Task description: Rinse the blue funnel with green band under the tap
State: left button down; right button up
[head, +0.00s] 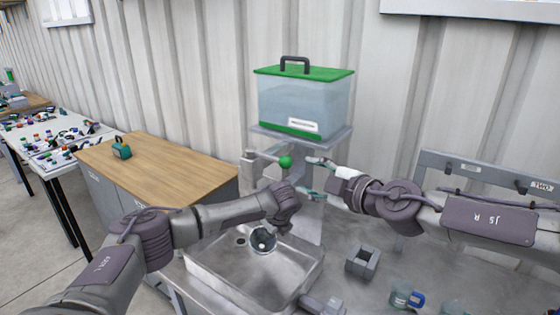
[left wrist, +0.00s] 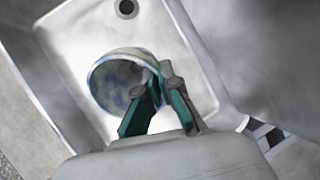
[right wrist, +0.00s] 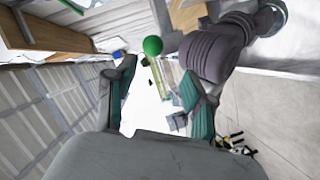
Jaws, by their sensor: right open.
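The funnel (left wrist: 118,82) shows in the left wrist view as a round, blue-grey mottled bowl over the sink. Its green band cannot be made out. My left gripper (left wrist: 158,92) is shut on its rim. In the head view the funnel (head: 263,241) hangs above the basin, below my left wrist. The tap's green ball knob (head: 285,162) sits on a lever below the water tank. My right gripper (head: 314,176) is open and empty, just right of the knob. In the right wrist view the knob (right wrist: 152,46) appears ahead, between the open fingers. The tap's outlet is hidden.
The steel sink (head: 222,285) has a drain at its back left. The tank (head: 302,105) with green lid stands on a shelf above. A grey block (head: 362,262) and a blue-handled cup (head: 402,296) stand right of the sink. A wooden-topped cabinet (head: 165,165) is at left.

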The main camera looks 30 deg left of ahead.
aim_at(280, 161)
jog(key=x, duration=0.7)
jog(key=r+x, duration=0.1)
jog(key=x, duration=0.3)
jog(key=shift+w+a, duration=0.35)
jog(key=shift+w, duration=0.15)
grip_shut()
